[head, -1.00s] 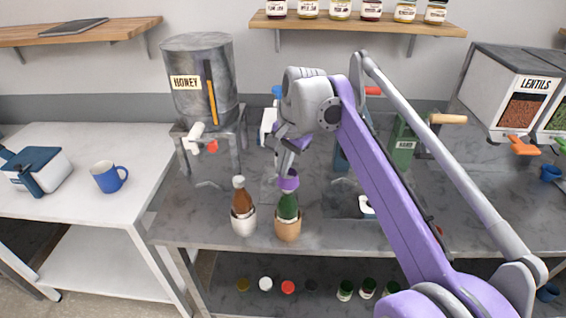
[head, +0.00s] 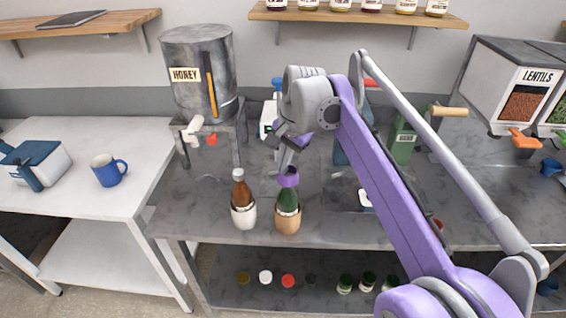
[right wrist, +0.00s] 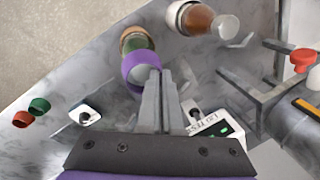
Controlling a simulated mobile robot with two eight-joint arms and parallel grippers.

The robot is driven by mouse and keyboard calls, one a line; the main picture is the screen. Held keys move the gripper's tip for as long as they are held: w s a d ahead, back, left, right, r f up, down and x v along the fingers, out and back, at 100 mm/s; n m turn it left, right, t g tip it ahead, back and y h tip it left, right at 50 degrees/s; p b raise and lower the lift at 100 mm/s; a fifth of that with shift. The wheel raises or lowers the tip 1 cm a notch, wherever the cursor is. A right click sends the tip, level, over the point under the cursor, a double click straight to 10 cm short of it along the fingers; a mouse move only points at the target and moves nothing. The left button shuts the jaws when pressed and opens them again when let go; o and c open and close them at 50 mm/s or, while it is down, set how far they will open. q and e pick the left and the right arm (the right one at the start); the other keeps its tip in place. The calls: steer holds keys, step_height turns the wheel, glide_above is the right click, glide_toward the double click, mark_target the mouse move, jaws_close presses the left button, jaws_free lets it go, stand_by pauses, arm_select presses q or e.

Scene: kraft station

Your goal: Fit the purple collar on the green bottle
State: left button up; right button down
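The purple collar (head: 288,180) is a short ring at the tip of my right gripper (head: 287,168). The narrow fingers (right wrist: 160,102) are closed together on the collar's rim in the right wrist view. The green bottle (head: 288,199) stands upright in a tan cup-like base right below the collar. Its top is hidden by the collar in the head view. In the right wrist view a pale disc shows inside the collar (right wrist: 132,65), in line with the bottle. I cannot tell how far the collar encircles the neck. My left gripper is out of view.
A brown bottle (head: 239,191) in a white base stands close to the left of the green one. The honey dispenser (head: 201,75) stands behind on the left. A green box (head: 404,146) stands to the right. The table's front edge is just before the bottles.

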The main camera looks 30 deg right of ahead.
steer(key=shift+f, duration=0.15)
stand_by(0.4)
steer(key=c, duration=1.5)
jaws_free()
steer(key=shift+c, duration=0.2)
steer(key=o, duration=0.5)
steer(key=shift+o, duration=0.2)
steer(key=shift+a, duration=0.1)
steer(key=shift+s, duration=0.1)
steer(key=shift+c, duration=0.7)
steer(key=o, duration=0.3)
steer(key=shift+f, duration=0.1)
steer(key=shift+c, duration=0.2)
steer(key=shift+o, duration=0.4)
